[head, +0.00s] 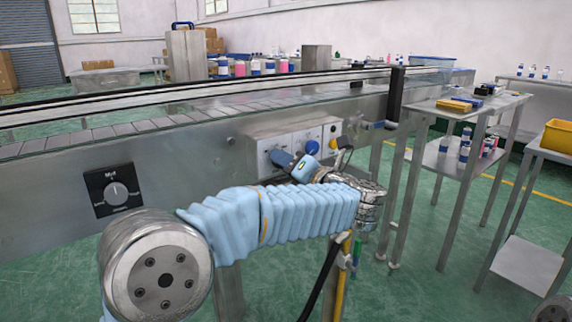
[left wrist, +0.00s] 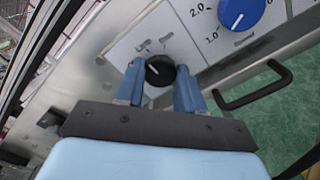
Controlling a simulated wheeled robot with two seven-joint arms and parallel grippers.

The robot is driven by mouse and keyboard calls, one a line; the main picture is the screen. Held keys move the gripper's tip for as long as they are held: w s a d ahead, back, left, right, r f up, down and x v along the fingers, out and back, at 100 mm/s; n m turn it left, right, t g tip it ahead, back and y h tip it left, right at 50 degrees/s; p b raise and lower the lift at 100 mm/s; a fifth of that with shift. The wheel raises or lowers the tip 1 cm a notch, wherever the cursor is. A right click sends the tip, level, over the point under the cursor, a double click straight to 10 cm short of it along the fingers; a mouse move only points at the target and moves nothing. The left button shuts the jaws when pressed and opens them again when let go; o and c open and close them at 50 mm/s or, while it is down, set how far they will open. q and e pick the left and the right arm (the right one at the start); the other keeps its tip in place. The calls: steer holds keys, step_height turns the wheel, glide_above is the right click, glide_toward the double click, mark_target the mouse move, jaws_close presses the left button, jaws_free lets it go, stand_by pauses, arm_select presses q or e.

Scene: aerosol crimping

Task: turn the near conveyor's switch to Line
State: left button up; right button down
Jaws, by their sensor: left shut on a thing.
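The near conveyor's control panel (head: 262,146) is a pale box on the conveyor's side. In the left wrist view, its black switch knob (left wrist: 160,70) sits between the blue fingers of my left gripper (left wrist: 160,84), which are shut on it. The knob has a light pointer line; the small labels beside it are too blurred to read. In the head view my left gripper (head: 284,160) reaches the panel's left part and hides the black knob. A blue dial (head: 312,147) is to the right; it also shows in the left wrist view (left wrist: 240,12). My right gripper is out of view.
A separate grey knob on a black plate (head: 116,192) is on the conveyor side at left. A black handle (left wrist: 255,90) stands out near the panel. A metal table (head: 470,108) with a yellow item (head: 454,105) is at right. Green floor is open below.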

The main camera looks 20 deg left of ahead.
arm_select(q)
steer(key=shift+f+m, duration=0.1)
steer(key=shift+m, duration=0.3)
steer(key=o, duration=1)
steer(key=shift+o, duration=0.2)
steer(key=b+v, duration=0.1)
steer(key=v, duration=1.3)
